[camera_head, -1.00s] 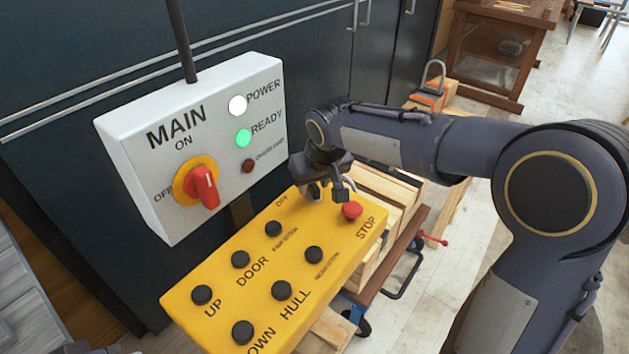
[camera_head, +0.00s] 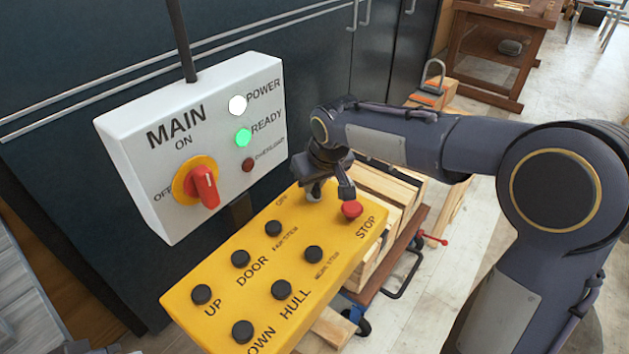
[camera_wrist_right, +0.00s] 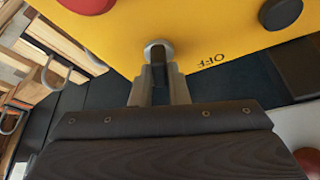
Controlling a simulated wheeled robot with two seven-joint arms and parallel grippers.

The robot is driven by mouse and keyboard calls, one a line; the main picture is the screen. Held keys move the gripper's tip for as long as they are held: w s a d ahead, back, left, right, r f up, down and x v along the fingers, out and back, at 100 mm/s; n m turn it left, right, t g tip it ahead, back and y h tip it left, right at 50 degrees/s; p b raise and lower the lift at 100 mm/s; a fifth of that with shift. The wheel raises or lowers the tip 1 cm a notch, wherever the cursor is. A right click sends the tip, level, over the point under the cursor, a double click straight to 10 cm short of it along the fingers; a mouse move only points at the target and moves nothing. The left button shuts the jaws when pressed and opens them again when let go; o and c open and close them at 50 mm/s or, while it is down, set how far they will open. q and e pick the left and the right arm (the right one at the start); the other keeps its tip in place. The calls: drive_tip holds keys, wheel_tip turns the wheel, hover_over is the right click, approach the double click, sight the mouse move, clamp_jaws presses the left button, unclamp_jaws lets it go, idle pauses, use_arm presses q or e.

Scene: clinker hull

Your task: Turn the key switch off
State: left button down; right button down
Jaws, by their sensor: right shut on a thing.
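The key switch (camera_wrist_right: 159,46) is a small silver round fitting with a dark key on the yellow panel (camera_head: 255,320), beside an OFF label. It shows in the right wrist view, between a red button and a black button. My right gripper (camera_wrist_right: 159,78) is shut on the key, its two fingers close together around it. In the head view the right gripper (camera_head: 330,194) is at the panel's far edge, left of the red STOP button (camera_head: 352,209), and mostly hides the key switch. The key's exact angle is hard to tell. My left gripper is out of view.
A white MAIN box (camera_head: 130,140) with a red rotary knob (camera_head: 205,187) hangs behind the panel at left. Its white POWER and green READY lamps look lit. Several black buttons sit on the panel. A cart with timber (camera_head: 385,240) stands beyond it at right.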

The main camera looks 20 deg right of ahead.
drive_tip(key=n+y, duration=0.1)
drive_tip(key=n, duration=0.4)
drive_tip(key=shift+w+d+g+y, duration=0.1)
drive_tip(key=shift+d+g+y, duration=0.05)
drive_tip(key=shift+g+y, duration=0.2)
drive_tip(key=n+g, duration=0.1)
drive_tip(key=n, duration=0.2)
drive_tip(key=n+y, duration=0.1)
drive_tip(key=n, duration=0.1)
drive_tip(key=shift+n+g+y+p, duration=0.25)
drive_tip(key=shift+n+g+p, duration=0.1)
drive_tip(key=shift+n+p, duration=0.05)
drive_tip(key=c, duration=1.4)
unclamp_jaws()
drive_tip(key=v, duration=0.8)
